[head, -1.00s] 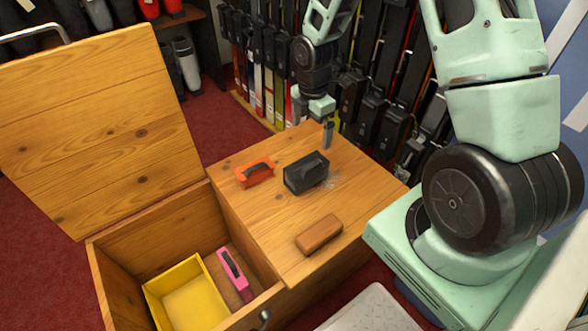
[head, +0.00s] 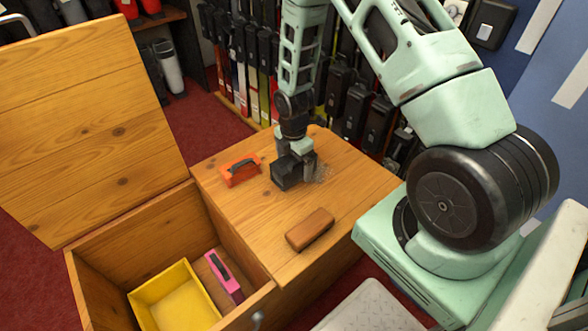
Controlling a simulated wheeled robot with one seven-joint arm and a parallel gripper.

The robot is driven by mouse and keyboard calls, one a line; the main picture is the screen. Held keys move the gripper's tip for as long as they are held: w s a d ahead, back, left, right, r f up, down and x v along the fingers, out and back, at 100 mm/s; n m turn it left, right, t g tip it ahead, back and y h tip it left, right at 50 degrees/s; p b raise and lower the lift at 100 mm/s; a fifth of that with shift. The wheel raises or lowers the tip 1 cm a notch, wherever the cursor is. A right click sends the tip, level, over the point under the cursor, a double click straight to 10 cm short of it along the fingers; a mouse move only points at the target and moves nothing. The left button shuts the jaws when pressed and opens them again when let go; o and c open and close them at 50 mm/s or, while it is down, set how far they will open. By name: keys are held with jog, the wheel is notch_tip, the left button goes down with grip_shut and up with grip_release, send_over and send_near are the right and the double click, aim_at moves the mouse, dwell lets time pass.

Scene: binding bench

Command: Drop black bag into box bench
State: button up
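The black bag (head: 284,176) sits on the closed wooden top of the box bench (head: 335,175). My gripper (head: 297,164) is down at the bag from above, with a finger at its right side. The gripper covers part of the bag. I cannot tell whether the fingers are open or pressed on it. The bench's left compartment is open, its lid (head: 80,130) raised. A yellow tray (head: 150,292) and a pink bag (head: 222,272) are inside it.
An orange bag (head: 240,170) lies left of the black bag on the bench top. A brown brick-shaped item (head: 310,230) lies near the front edge. Skis and boots (head: 245,75) stand on a rack behind.

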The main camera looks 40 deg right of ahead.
jog(key=shift+f, duration=0.9)
jog(key=shift+c, duration=0.3)
jog(key=c, duration=1.2)
